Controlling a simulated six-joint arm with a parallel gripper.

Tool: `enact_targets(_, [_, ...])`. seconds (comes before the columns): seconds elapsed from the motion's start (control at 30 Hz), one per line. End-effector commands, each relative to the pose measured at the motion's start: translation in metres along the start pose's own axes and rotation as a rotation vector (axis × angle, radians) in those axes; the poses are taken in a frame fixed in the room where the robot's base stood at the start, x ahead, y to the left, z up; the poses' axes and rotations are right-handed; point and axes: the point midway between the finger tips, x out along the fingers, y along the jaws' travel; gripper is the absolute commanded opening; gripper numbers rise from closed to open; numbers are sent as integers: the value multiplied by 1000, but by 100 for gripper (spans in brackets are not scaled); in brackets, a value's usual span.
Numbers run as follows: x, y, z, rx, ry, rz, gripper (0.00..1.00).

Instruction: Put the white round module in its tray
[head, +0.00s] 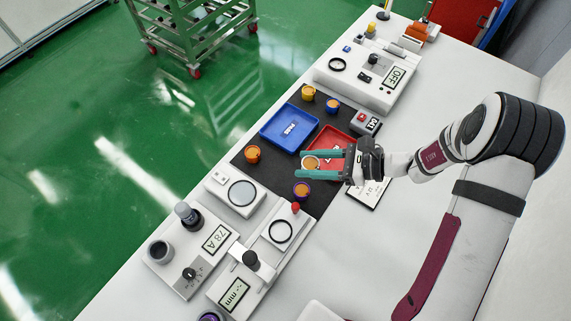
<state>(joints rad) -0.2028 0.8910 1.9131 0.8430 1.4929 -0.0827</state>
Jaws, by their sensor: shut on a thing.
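The white round module (311,163) has an orange top and a pale rim. My gripper (311,164) is shut on it, with one teal finger on either side. In the picture the module overlaps the lower left edge of the red tray (325,133); I cannot tell how high it is held. The fingers and the gripper body hide the lower part of the red tray. A blue tray (272,129) lies to its upper left, with a small label inside and no module.
Several orange-topped modules stand on the black mat (284,176): a red one (252,153), a purple one (302,189), a yellow one (308,92) and a blue one (332,105). Measuring devices stand at both ends of the mat. A grey CAL box (366,121) is beside the red tray.

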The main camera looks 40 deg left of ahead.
Motion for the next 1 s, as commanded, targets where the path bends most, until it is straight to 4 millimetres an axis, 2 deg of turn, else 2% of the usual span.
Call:
enact_targets(0.1, [-27,-1,4,-2,1,-5,0])
enact_targets(0.27, [-50,-8,4,8,2,-27,0])
enact_targets(0.5, [-104,-59,-14,95,6,-234,0])
enact_targets(0.63, [-129,-80,-22,137,2,-325,0])
enact_targets(0.67, [-129,-83,-24,141,1,-335,0])
enact_targets(0.73, [-117,-89,-27,146,-1,-344,0])
enact_targets(0.9, [-56,-104,-37,147,0,-340,0])
enact_targets(1.0, [-28,-111,-42,147,0,-342,0])
